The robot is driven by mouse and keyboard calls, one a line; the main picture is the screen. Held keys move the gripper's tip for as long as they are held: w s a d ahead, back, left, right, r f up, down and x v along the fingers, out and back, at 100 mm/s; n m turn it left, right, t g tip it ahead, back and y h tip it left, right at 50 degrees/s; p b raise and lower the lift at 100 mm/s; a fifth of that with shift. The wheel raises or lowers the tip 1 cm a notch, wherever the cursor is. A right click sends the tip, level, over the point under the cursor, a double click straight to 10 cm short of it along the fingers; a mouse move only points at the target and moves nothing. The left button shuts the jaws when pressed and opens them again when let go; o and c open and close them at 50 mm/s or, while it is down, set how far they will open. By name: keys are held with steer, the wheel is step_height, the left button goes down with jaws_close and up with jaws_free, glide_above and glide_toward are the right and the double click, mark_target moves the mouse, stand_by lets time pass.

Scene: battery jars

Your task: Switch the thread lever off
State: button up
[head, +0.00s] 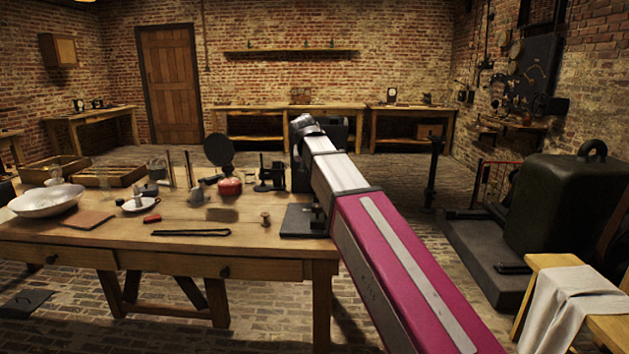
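I cannot make out a thread lever for certain. A small wooden spool (265,219) stands upright near the front right of the wooden table (285,248). A small black device (270,177) with upright parts stands behind it. At the table's right end a dark flat base (298,221) with dark parts above it is partly covered by my arm. My arm reaches from the lower right up to the table's right end. My gripper does not show; it may be hidden behind the arm's far end.
The table also holds a red pot (229,187), a round black disc (219,150), a white bowl (46,200), black tongs (191,233) and a small red object (152,219). A stool with a cloth (573,305) and a large dark block (562,205) stand at the right.

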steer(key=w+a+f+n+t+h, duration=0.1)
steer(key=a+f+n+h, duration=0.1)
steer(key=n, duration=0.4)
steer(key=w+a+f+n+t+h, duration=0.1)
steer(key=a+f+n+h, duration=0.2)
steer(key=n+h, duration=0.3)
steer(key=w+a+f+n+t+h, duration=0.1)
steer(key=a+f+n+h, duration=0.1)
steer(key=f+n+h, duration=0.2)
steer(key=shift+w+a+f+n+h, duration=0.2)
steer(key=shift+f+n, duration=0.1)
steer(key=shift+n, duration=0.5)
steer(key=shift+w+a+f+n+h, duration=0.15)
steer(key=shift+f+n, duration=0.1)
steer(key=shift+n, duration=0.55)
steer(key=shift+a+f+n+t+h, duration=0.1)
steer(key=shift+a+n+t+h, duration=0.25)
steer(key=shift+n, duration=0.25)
glide_above(315, 198)
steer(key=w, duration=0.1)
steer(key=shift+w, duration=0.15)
